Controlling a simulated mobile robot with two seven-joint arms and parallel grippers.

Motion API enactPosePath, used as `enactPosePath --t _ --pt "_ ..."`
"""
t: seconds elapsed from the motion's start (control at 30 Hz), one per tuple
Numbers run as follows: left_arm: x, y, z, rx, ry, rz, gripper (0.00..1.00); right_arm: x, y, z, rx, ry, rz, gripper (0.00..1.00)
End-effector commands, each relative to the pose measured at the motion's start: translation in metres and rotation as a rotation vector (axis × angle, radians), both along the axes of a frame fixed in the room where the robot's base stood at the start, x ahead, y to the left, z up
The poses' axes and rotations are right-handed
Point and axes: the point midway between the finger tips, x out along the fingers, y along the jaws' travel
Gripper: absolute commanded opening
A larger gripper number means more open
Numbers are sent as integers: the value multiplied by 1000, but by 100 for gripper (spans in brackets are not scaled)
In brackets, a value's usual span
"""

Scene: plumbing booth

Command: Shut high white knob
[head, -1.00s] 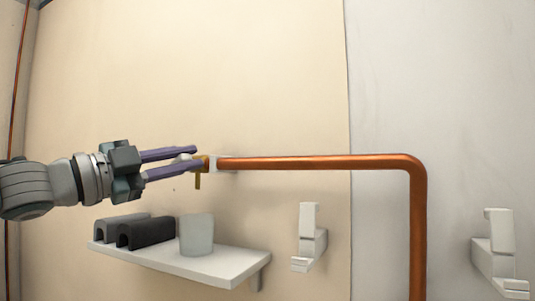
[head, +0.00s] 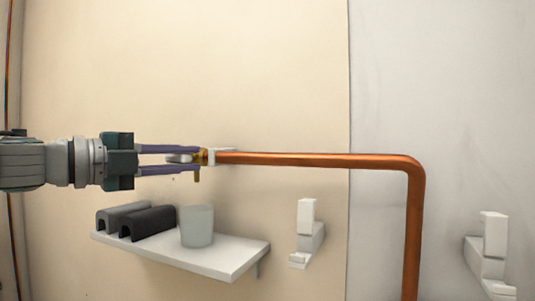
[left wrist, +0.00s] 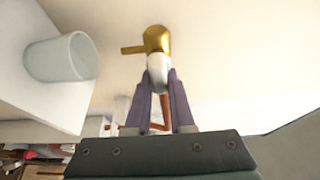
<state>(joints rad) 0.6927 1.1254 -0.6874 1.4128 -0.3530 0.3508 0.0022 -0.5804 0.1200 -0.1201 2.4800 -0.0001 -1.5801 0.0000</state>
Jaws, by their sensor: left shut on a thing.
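The white knob (head: 180,158) sits at the left end of a brass valve (head: 203,157) on the copper pipe. My left gripper (head: 198,160) reaches in level from the left, one purple finger above the knob and one below. It is shut on the knob. In the left wrist view the white knob (left wrist: 157,70) lies between the fingertips, with the brass valve (left wrist: 157,40) and its side spout just beyond. The fingers partly hide the knob. My right gripper is not in view.
The copper pipe (head: 310,159) runs right from the valve, then bends down. A white shelf (head: 225,262) below the gripper holds a pale cup (head: 196,228) and dark channel-shaped pieces (head: 147,222). White wall brackets (head: 306,238) are at the lower right. The wall above is clear.

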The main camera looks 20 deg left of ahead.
Motion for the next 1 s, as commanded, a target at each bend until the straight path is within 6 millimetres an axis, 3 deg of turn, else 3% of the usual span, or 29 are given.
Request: enactPosePath --t 0.4,0.43,0.67,1.0 --pt "2 6 -2 13 2 21 0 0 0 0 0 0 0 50" --pt "2 6 -2 13 2 21 25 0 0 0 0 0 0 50" --pt "1 5 -1 9 1 15 50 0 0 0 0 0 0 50" --pt "-3 6 -3 9 1 12 51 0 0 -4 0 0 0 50"
